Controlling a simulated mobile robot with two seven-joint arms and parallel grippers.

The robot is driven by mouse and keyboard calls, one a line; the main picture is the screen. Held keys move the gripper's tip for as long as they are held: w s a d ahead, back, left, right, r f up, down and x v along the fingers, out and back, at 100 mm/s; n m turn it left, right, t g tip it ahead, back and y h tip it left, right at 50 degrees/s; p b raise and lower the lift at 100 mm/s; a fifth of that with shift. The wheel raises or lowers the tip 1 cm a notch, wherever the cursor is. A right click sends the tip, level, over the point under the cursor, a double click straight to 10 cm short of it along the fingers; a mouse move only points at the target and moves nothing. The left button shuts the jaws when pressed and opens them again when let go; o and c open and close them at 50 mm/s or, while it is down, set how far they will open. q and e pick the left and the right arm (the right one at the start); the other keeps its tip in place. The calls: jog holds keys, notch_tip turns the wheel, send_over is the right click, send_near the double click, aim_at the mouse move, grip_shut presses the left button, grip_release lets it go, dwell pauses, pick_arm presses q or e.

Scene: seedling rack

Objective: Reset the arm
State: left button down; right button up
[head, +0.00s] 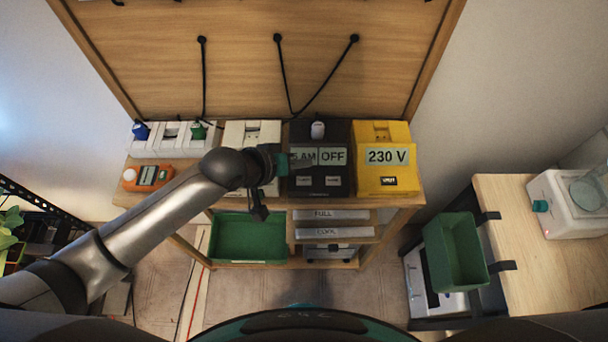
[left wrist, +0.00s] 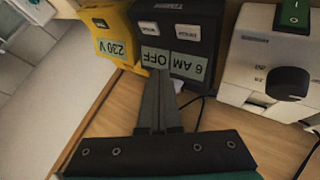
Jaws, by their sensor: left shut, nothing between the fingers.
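My left arm (head: 150,220) reaches in from the left over the wooden bench. My left gripper (head: 287,163) is in front of the black box (head: 321,189), which bears the labels "6 AM" and "OFF". In the left wrist view its two dark fingers (left wrist: 162,92) are together with nothing between them, and their tips overlap the lower part of the black box (left wrist: 176,30). I cannot tell whether they touch it. In the head view the gripper partly covers the "6 AM" label and the white box. My right gripper is not in view.
A yellow "230 V" box (head: 384,183) stands right of the black box. A white box (left wrist: 268,62) with a black knob and green switch stands on the other side. A power strip (head: 172,142) and orange meter (head: 150,178) sit left. A green bin (head: 455,252) hangs from the right table.

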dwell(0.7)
pick_arm(q)
jog(key=shift+s+d, duration=0.1)
jog(key=shift+s, duration=0.1)
jog(key=s+a+r+m+g+y, duration=0.1)
jog(key=s+a+g+y, duration=0.4)
jog(key=s+a, duration=1.2)
notch_tip(320, 180, down, 29)
jog(key=s+d+t+y+b, duration=0.1)
jog(key=s+d+y+b, duration=0.1)
jog(key=b, duration=0.8)
jog(key=s+a+f+b, duration=0.1)
jog(key=s+f+b, duration=0.4)
jog(key=s+f, duration=0.3)
jog(key=s+a+f+g+b, duration=0.1)
jog(key=s+f+b, duration=0.4)
jog(key=f, duration=1.2)
jog(key=s+a, duration=0.1)
jog(key=s, duration=0.2)
jog(key=shift+s+a+f+m, duration=0.15)
jog(key=shift+f+m, duration=0.1)
jog(key=shift+m, duration=0.15)
